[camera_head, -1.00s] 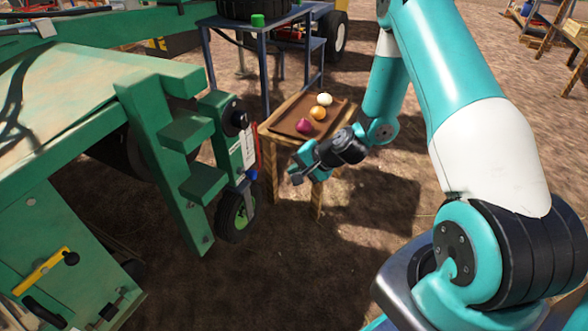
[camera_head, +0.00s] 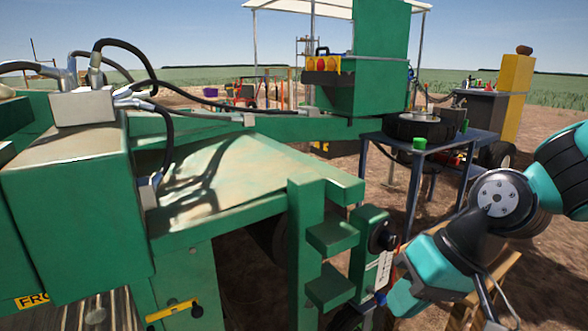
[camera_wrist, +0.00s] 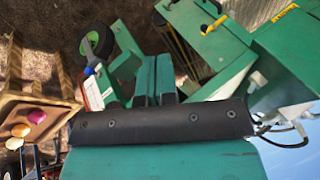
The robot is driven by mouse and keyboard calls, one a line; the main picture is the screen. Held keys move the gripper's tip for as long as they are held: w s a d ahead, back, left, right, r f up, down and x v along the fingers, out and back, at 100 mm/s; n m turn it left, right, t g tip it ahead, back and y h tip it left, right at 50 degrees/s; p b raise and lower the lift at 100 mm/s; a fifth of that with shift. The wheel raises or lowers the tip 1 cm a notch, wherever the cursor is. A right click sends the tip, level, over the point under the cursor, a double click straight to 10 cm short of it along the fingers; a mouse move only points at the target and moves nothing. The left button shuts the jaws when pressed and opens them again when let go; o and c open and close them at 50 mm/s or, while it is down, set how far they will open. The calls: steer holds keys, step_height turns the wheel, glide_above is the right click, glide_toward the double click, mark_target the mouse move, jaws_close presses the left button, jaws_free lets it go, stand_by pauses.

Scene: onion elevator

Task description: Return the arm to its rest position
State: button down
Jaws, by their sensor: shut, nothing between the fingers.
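My gripper (camera_wrist: 155,66) shows in the wrist view with its two teal fingers together and nothing between them. In the head view my teal and black arm is folded at the right edge, raised beside the green machine; the fingertips cannot be made out there. The green machine (camera_head: 230,190) fills the left and middle of the head view. In the wrist view, parts of it (camera_wrist: 212,48) lie beyond the fingers, with no contact visible.
In the wrist view a wooden tray (camera_wrist: 58,112) with a red onion (camera_wrist: 37,116), a yellow onion (camera_wrist: 20,130) and a white onion (camera_wrist: 13,143) is at left. Bare ground shows farther right.

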steer(key=s+r+n+g+h, duration=0.15)
steer(key=s+r+n, duration=0.25)
steer(key=s, duration=0.7)
step_height(320, 180, up, 31)
steer(key=p, duration=3.1)
steer(key=shift+w, duration=0.15)
